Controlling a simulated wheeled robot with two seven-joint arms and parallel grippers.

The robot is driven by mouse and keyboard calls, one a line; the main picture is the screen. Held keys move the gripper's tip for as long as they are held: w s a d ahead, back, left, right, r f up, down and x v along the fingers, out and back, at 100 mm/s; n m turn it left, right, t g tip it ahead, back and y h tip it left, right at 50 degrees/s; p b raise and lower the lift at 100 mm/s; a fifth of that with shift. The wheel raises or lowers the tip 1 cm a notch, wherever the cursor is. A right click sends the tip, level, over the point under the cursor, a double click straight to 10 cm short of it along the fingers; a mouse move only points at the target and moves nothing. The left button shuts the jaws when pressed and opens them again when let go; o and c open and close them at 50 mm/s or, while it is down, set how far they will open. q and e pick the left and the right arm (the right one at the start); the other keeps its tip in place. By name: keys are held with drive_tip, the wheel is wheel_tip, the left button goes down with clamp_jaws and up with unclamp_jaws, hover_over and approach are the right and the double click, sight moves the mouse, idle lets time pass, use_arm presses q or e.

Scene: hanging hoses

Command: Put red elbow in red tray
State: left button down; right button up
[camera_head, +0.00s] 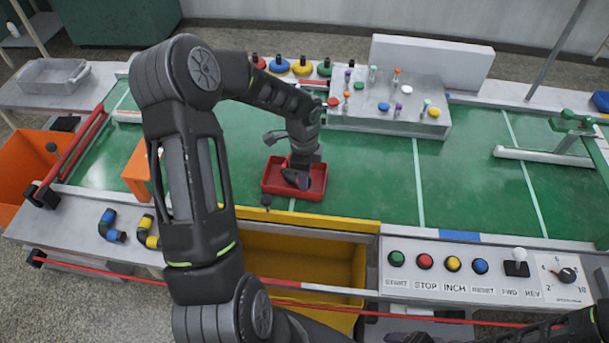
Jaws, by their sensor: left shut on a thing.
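The red tray (268,187) sits on the green belt near its front edge, left of the middle. My left gripper (299,178) is down at the tray, shut on a dark elbow-like piece. A small patch of red shows beside the fingers, but the fingers and tray hide most of the held piece. I cannot tell whether it touches the tray floor. My right arm shows only as dark links at the bottom right, and its gripper is not clearly seen.
A blue-banded elbow (110,226) and a yellow-banded elbow (147,232) lie on the front ledge. A yellow bin (300,262) is below the front edge. The belt right of the tray is clear.

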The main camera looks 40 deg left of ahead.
use_arm(q)
drive_tip(key=shift+f, duration=0.45)
drive_tip(key=c, duration=1.1)
unclamp_jaws()
wheel_tip(320, 180, up, 8)
drive_tip(key=shift+f+b, duration=0.1)
drive_tip(key=shift+b, duration=0.45)
wheel_tip(320, 180, up, 7)
drive_tip(key=p, duration=0.5)
